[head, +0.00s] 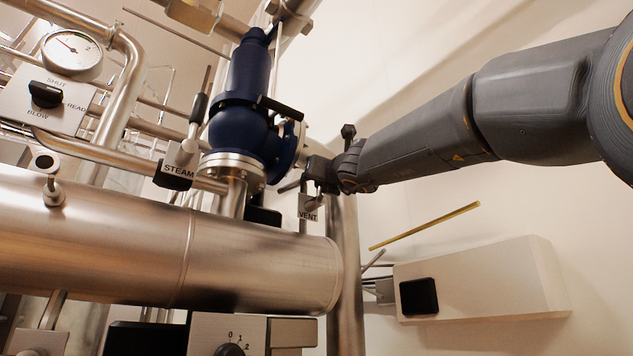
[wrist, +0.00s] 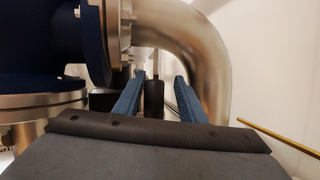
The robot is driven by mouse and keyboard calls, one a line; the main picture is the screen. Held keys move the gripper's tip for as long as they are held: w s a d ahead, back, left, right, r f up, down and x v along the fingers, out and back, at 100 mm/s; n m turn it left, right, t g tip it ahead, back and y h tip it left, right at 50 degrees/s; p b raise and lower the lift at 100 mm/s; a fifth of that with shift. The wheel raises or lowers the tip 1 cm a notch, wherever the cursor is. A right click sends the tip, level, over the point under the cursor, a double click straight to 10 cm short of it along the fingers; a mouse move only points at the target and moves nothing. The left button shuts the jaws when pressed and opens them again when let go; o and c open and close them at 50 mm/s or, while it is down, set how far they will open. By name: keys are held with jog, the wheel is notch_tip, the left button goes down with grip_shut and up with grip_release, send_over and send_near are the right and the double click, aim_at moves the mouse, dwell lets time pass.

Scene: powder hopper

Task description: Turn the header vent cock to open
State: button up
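The header vent cock, marked by a VENT tag (head: 308,214), stands on a thin stem at the right end of the large steel header (head: 262,262). My gripper (head: 314,192) is at the cock, just above the tag, and hides much of it in the head view. In the wrist view my gripper (wrist: 160,84) has its two blue fingers apart. A dark upright grip (wrist: 153,98), which looks like the vent cock's handle, stands between them, with visible gaps on both sides. The handle's exact angle is hard to tell.
A blue safety valve (head: 243,120) stands close left of my gripper. A STEAM lever (head: 180,170) is further left. A vertical steel pipe (head: 347,260) is right behind the cock. A brass rod (head: 425,225) and a white wall box (head: 480,280) are at the right.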

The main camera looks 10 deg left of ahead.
jog(key=b+v, duration=0.2)
jog(key=v, duration=0.5)
jog(key=shift+b, duration=0.3)
jog(key=shift+s, duration=0.15)
dwell(0.4)
